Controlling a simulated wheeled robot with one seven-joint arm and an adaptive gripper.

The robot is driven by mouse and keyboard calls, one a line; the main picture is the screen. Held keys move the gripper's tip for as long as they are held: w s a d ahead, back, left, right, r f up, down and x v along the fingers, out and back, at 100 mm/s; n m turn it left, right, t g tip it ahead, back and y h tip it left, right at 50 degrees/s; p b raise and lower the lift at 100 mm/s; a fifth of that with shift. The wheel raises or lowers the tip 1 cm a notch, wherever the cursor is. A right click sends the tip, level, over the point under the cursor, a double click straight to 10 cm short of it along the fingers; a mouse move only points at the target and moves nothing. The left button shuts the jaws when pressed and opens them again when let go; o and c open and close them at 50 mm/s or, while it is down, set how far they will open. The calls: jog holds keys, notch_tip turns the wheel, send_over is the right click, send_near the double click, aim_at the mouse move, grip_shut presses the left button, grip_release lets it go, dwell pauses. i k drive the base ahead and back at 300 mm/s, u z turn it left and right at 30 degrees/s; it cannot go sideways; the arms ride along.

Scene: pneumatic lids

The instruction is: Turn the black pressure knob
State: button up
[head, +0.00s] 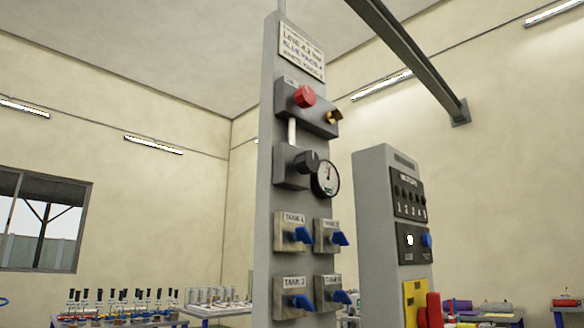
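The black pressure knob (307,161) sticks out from a dark grey block (289,167) about halfway up a tall grey panel (265,200) in the head view. A round white-faced pressure gauge (326,179) sits just to the right of the knob and slightly lower. Nothing touches the knob. My gripper is not in view.
Above the knob are a red knob (304,96) and a brass fitting (335,117). Below are several blue tank valve handles (302,235). A second grey cabinet (376,230) stands close on the right. Tables with equipment (125,318) stand behind, lower left.

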aim_at(308, 162)
jog(key=z, duration=0.7)
jog(key=k, duration=0.85)
jog(key=u, duration=0.4)
